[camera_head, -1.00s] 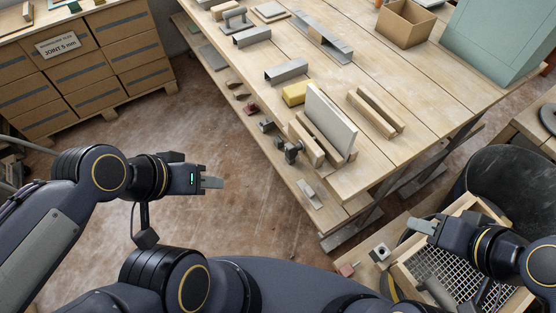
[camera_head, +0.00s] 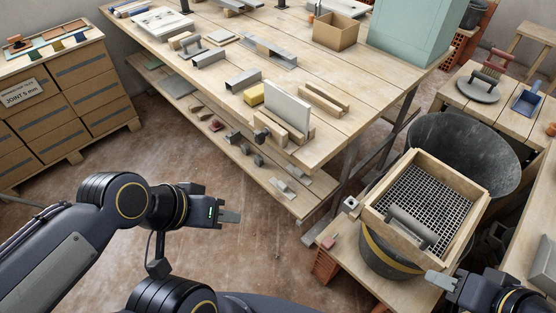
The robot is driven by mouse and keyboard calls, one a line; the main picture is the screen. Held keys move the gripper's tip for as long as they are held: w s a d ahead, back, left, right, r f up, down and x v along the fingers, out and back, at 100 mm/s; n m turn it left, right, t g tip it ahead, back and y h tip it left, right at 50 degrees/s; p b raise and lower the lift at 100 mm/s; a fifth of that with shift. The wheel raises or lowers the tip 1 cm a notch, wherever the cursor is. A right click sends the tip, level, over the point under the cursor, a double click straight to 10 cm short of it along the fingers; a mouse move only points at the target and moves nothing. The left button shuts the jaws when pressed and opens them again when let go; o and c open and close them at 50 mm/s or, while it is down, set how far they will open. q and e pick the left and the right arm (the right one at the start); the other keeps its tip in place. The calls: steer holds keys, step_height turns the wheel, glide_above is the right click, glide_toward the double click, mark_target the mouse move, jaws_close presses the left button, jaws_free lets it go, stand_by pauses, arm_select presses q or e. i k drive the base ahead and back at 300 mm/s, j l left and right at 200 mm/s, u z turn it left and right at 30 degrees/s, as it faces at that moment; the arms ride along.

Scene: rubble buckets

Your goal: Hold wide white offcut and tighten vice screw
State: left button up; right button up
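The wide white offcut (camera_head: 287,108) is a pale upright slab standing on edge between the wooden jaws of a vice (camera_head: 298,132) at the workbench's front edge. The dark vice screw (camera_head: 262,135) sticks out at the vice's front left; its handle is small and hard to make out. My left gripper (camera_head: 230,217) is over the floor, below and left of the bench, clear of offcut and screw. My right gripper (camera_head: 437,279) is at lower right, near the bucket's right side, far from the vice. Both look empty; their finger gap cannot be made out.
A wooden-framed sieve (camera_head: 465,185) sits on a bucket (camera_head: 385,255) at right, beside a large dark tub (camera_head: 470,140). The workbench (camera_head: 205,95) carries metal channels, a yellow block (camera_head: 254,94) and an open box (camera_head: 336,31). A drawer cabinet (camera_head: 60,90) stands left. Floor before the bench is free.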

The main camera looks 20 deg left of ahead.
mark_target(259, 137)
steer(key=z, duration=2.9)
steer(key=k+j+z, duration=0.25)
steer(key=k+j, duration=0.2)
steer(key=k+j+z, duration=0.25)
steer(key=k, duration=0.25)
steer(key=k+j+z, duration=0.25)
steer(key=k, duration=0.3)
steer(key=j, duration=0.05)
